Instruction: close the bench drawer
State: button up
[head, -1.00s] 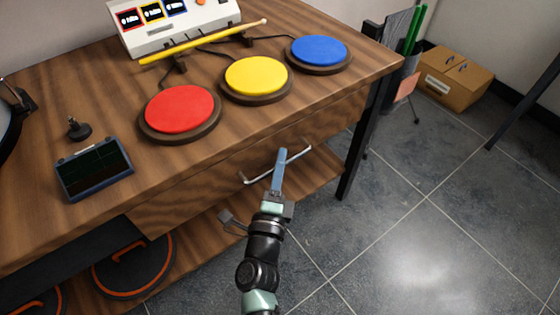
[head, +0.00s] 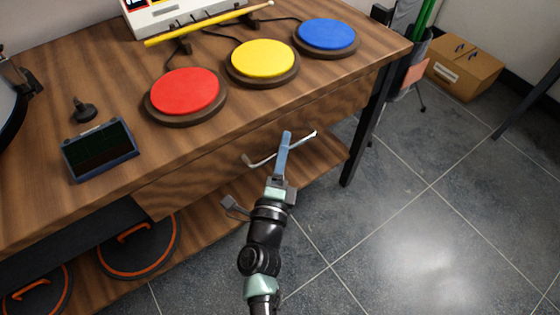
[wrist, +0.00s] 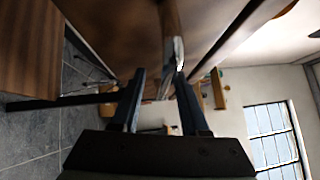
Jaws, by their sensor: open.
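The bench drawer (head: 215,170) has a wooden front under the bench top, with a silver bar handle (head: 262,160). How far the drawer stands out is hard to tell from this angle. My gripper (head: 287,134) is at the middle of the handle, its blue fingers seen edge-on and crossing in front of the bar. In the wrist view my gripper (wrist: 160,74) has its two dark fingers apart. A shiny metal part, likely the handle (wrist: 178,52), shows close to the right finger. Whether a finger touches it is unclear.
The wooden bench (head: 130,75) carries red, yellow and blue round pads (head: 262,58), a yellow stick and a small dark screen (head: 100,150). A lower shelf (head: 210,222) holds dark discs with orange handles. The tiled floor (head: 420,240) to the right is clear. A cardboard box (head: 463,68) stands behind.

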jog(key=s+a+f+p, duration=0.1)
jog(key=s+a, duration=0.1)
jog(key=s, duration=1)
jog(key=shift+s+f+p, duration=0.15)
jog(key=shift+p, duration=0.2)
jog(key=w+a+r+n+t+y, duration=0.1)
jog(key=w+r+n+t+y, duration=0.3)
jog(key=r, duration=0.8)
jog(key=w+a+r+n+g+y, duration=0.15)
jog(key=r+n, duration=0.45)
jog(key=r, duration=0.6)
jog(key=w+a+r+n+t+y, duration=0.1)
jog(key=w+r+n+t, duration=0.25)
jog(key=r, duration=0.85)
jog(key=s+d+r+n+t+h, duration=0.1)
jog(key=s+d+r+n, duration=0.2)
jog(key=r, duration=0.4)
jog(key=s+d+r+n+h, duration=0.1)
jog(key=s+r+n, duration=0.1)
jog(key=s+r, duration=0.35)
jog(key=s+d+r+n+t+h, duration=0.1)
jog(key=s+d+r+n, duration=0.15)
jog(key=r, duration=0.55)
notch_tip(320, 180, up, 37)
jog(key=p, duration=3.7)
jog(key=shift+a, duration=0.3)
